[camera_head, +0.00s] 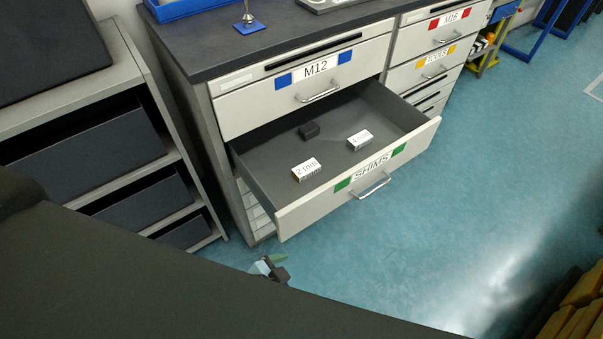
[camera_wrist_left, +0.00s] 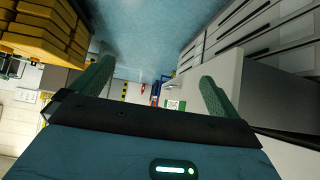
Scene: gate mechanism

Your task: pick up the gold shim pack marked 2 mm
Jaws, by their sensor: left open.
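The shim pack marked 2 mm (camera_head: 307,169) lies in the open SHIMS drawer (camera_head: 262,203), near its front left. Its top looks white with black print, and its side shows a gold-brown tint. A second labelled pack (camera_head: 360,140) lies to its right; its number is hard to read. My left gripper (camera_head: 270,268) is low in front of the drawer, outside it and apart from the packs; my dark arm hides most of it. In the left wrist view its two green fingers (camera_wrist_left: 155,85) are spread with nothing between them. My right gripper is not in view.
A small dark block (camera_head: 309,130) lies farther back in the drawer. The closed M12 drawer (camera_head: 305,85) sits above, under the dark worktop. A grey shelf unit (camera_head: 120,150) stands at the left. The blue floor (camera_head: 500,180) at the right is clear.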

